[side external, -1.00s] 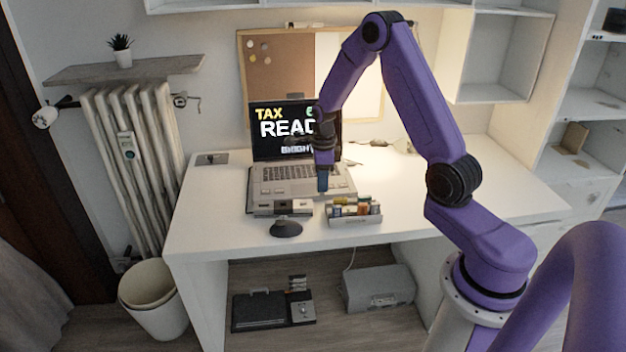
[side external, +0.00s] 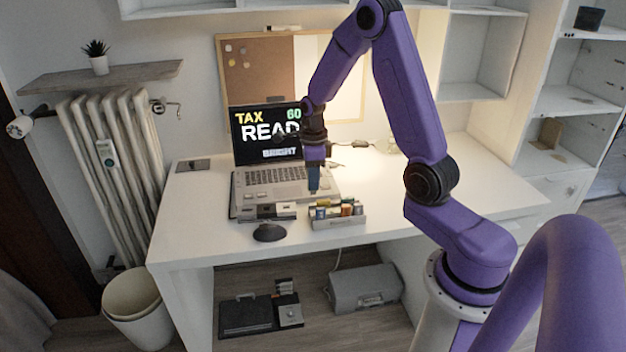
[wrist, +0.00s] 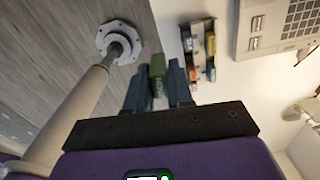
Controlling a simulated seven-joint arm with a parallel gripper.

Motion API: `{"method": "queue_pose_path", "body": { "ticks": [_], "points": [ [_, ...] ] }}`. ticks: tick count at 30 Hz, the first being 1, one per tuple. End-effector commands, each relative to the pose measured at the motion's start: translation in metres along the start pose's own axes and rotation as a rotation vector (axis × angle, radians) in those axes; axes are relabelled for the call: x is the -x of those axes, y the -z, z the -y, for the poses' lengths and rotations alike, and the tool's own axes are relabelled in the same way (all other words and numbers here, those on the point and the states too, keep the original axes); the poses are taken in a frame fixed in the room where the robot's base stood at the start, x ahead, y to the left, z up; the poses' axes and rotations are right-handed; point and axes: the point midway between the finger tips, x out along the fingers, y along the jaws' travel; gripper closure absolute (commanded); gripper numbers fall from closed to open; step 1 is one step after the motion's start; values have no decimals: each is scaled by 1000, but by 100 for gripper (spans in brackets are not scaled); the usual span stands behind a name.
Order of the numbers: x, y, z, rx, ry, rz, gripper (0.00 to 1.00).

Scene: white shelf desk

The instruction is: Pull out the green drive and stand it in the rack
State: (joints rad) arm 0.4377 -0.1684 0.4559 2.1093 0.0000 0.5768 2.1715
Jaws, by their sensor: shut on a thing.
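The green drive (wrist: 157,67) is between the blue fingers of my gripper (wrist: 157,88) in the wrist view, its green end sticking out past the fingertips. My gripper is shut on it. In the side view my gripper (side external: 313,187) points down over the laptop's front right corner, behind the rack; the drive is too small to make out there. The rack (side external: 338,224) is a low grey tray near the desk's front edge, holding several small coloured items. In the wrist view the rack (wrist: 187,40) lies just right of the drive, apart from it.
The open laptop (side external: 238,205) stands behind the rack. A grey-and-white box (side external: 267,212) lies left of the rack, with a dark mouse (side external: 269,233) in front. The white desk (side external: 430,195) is clear to the right.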

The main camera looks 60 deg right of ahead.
Motion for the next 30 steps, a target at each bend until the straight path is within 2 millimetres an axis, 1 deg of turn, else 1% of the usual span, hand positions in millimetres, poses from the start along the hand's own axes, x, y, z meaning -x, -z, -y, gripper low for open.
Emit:
{"method": "queue_pose_path", "body": {
  "ticks": [21, 30],
  "points": [
    [25, 0, 0, 0, 2, 1, 100],
    [29, 0, 0, 0, 0, 0, 100]
  ]
}}
